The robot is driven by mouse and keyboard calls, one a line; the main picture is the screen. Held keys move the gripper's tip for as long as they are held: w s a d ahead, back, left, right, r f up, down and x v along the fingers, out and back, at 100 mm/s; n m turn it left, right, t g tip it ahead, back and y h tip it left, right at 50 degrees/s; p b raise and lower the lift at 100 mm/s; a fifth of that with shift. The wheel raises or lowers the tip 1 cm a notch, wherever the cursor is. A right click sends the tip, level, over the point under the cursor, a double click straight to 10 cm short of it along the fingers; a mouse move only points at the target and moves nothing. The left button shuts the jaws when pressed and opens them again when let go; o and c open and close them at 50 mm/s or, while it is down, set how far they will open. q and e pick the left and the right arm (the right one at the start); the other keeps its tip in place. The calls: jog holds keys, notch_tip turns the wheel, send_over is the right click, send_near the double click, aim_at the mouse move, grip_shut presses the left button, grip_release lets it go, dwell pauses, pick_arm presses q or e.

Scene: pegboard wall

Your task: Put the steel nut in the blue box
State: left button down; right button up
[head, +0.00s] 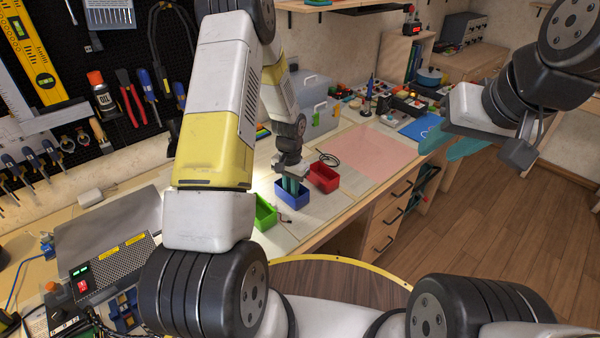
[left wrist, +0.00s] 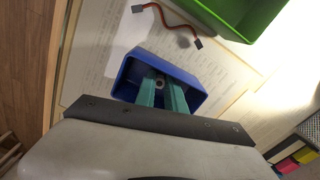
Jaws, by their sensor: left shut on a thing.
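The blue box (head: 292,198) stands on the bench between a green box and a red box. My left gripper (head: 290,184) points down with its teal fingertips at the blue box's opening. In the left wrist view the fingers (left wrist: 161,88) reach into the blue box (left wrist: 126,81). A small grey ring, the steel nut (left wrist: 159,82), shows at the fingertips, and the gripper is shut on it. Whether the nut touches the box floor cannot be told.
The green box (head: 265,213) and red box (head: 323,177) stand close on either side. A brown cable (left wrist: 168,22) lies near the green box. A pink mat (head: 370,150) lies clear to the right. A pegboard with tools (head: 100,95) is behind at left.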

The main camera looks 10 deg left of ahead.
pick_arm(q)
jog(key=c, duration=1.4)
grip_release()
jog(key=shift+f, duration=0.1)
jog(key=s+r+n+t, duration=0.1)
jog(key=s+r, duration=0.2)
jog(key=r, duration=0.7)
jog(key=s+r+t, duration=0.1)
jog(key=s+r, duration=0.2)
jog(key=r, duration=0.7)
jog(key=s+r+n+t, duration=0.1)
jog(key=s+r, duration=0.2)
jog(key=r, duration=0.7)
jog(key=s+d+r+t+h, duration=0.1)
jog(key=s+r, duration=0.3)
jog(key=s, duration=0.3)
jog(key=s+d+r+n+t+h, duration=0.1)
jog(key=s+r+t, duration=0.1)
jog(key=s, duration=0.5)
jog(key=shift+s+d+r+n, duration=0.2)
jog(key=shift+s+r+n, duration=0.15)
jog(key=shift+r, duration=0.5)
